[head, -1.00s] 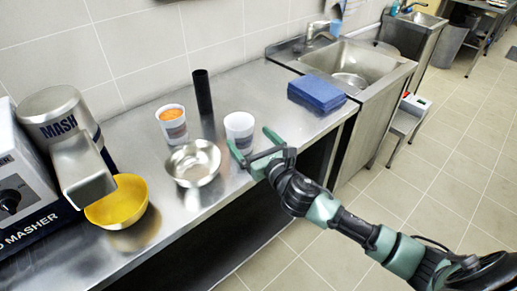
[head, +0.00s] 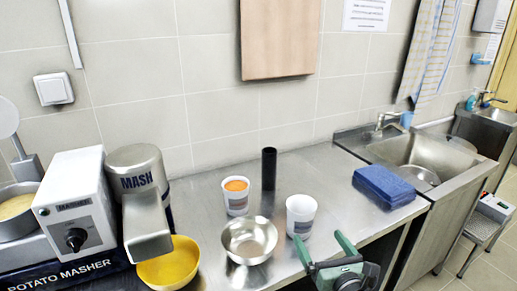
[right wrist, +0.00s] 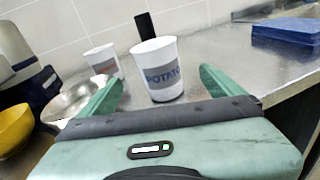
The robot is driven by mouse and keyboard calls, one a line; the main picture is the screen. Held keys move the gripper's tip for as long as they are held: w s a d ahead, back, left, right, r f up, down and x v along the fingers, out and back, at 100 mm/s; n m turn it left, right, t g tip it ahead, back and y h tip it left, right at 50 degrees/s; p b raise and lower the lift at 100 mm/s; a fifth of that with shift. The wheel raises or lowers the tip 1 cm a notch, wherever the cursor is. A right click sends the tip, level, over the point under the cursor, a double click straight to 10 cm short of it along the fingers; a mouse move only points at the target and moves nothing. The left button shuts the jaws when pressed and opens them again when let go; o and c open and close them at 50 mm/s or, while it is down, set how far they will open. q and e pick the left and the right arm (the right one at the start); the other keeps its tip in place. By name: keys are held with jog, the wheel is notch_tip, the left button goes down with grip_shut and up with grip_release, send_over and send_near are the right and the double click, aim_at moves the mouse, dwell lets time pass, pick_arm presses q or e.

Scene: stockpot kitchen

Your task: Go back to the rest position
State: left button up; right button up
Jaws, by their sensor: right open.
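My right gripper (head: 325,250) is open and empty at the front edge of the steel counter, its two green fingers spread. In the right wrist view the open fingers (right wrist: 160,88) point at a white cup (right wrist: 160,72) marked "POTATO", which stands upright beyond them, apart from them as far as I can tell. The same white cup (head: 301,215) shows in the head view just behind the gripper. My left gripper is not in view.
On the counter (head: 315,170) stand a metal bowl (head: 249,241), a cup with orange contents (head: 236,197), a black cylinder (head: 269,168) and a blue stack (head: 388,186). The potato masher (head: 80,215) and yellow bowl (head: 170,268) are left. A sink (head: 425,160) is right.

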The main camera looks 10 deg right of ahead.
jog(key=s+d+f+m+g+h, duration=0.15)
jog(key=s+f+m+g, duration=0.4)
jog(key=m, duration=0.55)
jog(key=s+f+m+g+h, duration=0.2)
jog(key=s+f+m, duration=0.4)
jog(key=s+m, duration=0.3)
jog(key=s+a+f+m+g+y, duration=0.1)
jog(key=s+f+m+g, duration=0.2)
jog(key=s+m, duration=0.4)
jog(key=s+a+f+m+g+y, duration=0.1)
jog(key=s+a+f+m+g, duration=0.15)
jog(key=s+m, duration=0.5)
notch_tip(320, 180, down, 27)
jog(key=s+g, duration=0.2)
jog(key=s, duration=0.1)
jog(key=s+d+f+g, duration=0.1)
jog(key=s+d+f, duration=0.2)
jog(key=s+f, duration=1.2)
jog(key=shift+s+d+n, duration=0.35)
jog(key=shift+s+d, duration=0.05)
jog(key=shift+s, duration=0.15)
jog(key=shift+f, duration=0.1)
